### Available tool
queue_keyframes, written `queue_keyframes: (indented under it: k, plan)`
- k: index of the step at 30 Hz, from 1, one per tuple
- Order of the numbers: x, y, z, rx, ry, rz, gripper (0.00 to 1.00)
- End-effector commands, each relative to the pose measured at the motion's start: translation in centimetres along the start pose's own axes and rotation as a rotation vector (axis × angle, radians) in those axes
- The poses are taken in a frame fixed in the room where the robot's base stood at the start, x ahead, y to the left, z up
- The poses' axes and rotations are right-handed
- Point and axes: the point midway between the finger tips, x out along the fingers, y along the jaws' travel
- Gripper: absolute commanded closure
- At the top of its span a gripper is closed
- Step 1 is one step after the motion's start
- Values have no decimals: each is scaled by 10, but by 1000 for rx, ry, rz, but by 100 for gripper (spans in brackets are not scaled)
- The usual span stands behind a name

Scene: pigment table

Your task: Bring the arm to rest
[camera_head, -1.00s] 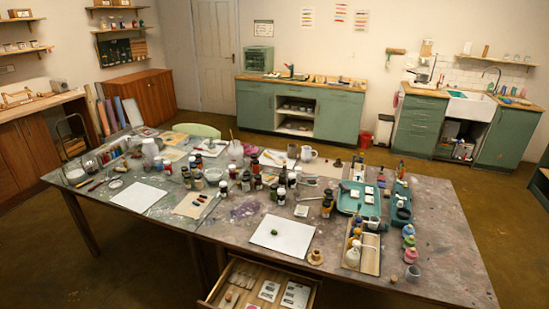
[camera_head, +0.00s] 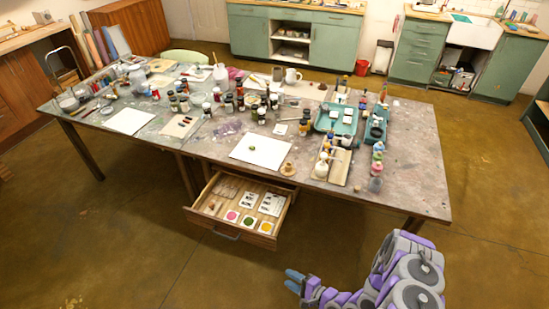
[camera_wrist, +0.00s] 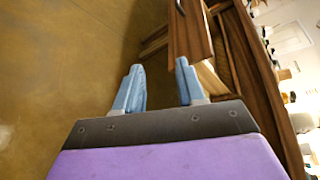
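My arm (camera_head: 405,270), purple and grey, reaches in from the lower right of the head view, low in front of the table. My gripper (camera_head: 294,281) has blue fingers and points left, over the brown floor, apart from the table and the open drawer. In the wrist view my gripper (camera_wrist: 158,78) has its two fingers apart with nothing between them. The floor and the drawer front lie beyond the fingers there.
The paint-marked table (camera_head: 400,170) holds several bottles, white sheets and teal trays. A wooden drawer (camera_head: 225,222) stands open under its front edge, with cards and colour swatches inside. The floor (camera_head: 140,255) at the lower left is clear.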

Motion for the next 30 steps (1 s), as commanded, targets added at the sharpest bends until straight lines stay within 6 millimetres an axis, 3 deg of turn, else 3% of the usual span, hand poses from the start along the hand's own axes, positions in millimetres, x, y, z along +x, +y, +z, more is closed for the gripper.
queue_keyframes:
  k: [8,14,21,30]
  plan:
    - [-5,-12,-29,-148,52,127,61]
    - [-19,-34,-64,-309,113,279,61]
    - [-52,-85,-108,-538,211,520,61]
    - [-105,-161,-128,-743,314,805,61]
